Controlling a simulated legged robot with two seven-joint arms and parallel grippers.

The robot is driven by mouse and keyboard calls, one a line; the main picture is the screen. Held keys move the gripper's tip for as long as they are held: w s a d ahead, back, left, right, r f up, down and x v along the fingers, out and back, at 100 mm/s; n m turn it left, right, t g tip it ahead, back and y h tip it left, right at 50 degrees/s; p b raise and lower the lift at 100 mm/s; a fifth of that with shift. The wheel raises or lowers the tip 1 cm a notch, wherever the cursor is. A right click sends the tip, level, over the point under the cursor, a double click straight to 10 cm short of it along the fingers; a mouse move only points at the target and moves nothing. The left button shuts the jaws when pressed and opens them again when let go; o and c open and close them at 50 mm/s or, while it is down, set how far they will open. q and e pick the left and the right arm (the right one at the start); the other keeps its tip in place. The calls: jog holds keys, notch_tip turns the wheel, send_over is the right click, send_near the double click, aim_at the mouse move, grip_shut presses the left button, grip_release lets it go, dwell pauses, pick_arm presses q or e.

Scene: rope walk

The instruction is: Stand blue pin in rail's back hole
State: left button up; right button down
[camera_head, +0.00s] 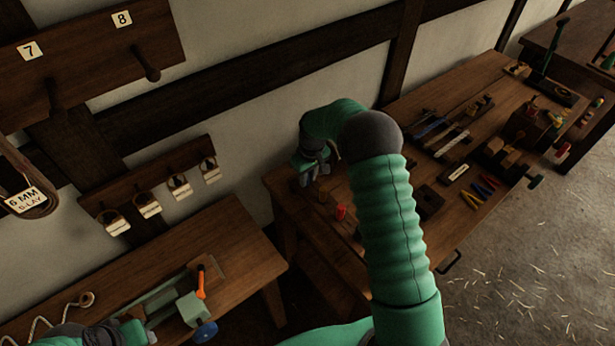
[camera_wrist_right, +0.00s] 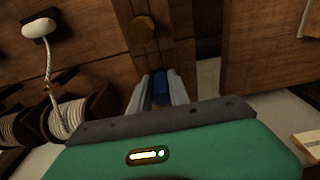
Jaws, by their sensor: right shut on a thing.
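My right gripper (camera_head: 312,176) is over the left end of the far workbench, pointing down. In the right wrist view its fingers (camera_wrist_right: 161,90) are shut on the blue pin (camera_wrist_right: 161,84), which shows as a short blue piece between them. The pin's lower end is hidden. A red pin (camera_head: 340,212) stands close by, to the lower right of this gripper in the head view. The rail's holes cannot be made out in the dim light. My left gripper (camera_head: 125,334) is partly seen at the bottom left edge; its fingers are unclear.
The workbench (camera_head: 290,182) holds several tools (camera_head: 440,135) and coloured pieces (camera_head: 480,190) towards the right. A nearer bench (camera_head: 215,240) carries a vise-like device (camera_head: 190,303) with an orange handle. Spools of cord (camera_wrist_right: 67,112) show in the right wrist view.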

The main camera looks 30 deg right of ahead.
jog(key=c, duration=1.1)
grip_release()
jog(key=shift+c, duration=0.2)
pick_arm(q)
jog(key=shift+s+b+x, duration=0.25)
jog(key=shift+b+x, duration=0.75)
jog(key=shift+b, duration=0.1)
pick_arm(e)
notch_tip(320, 180, up, 17)
jog(key=s, duration=0.2)
jog(key=shift+f, duration=0.2)
pick_arm(q)
jog(key=shift+f, duration=0.1)
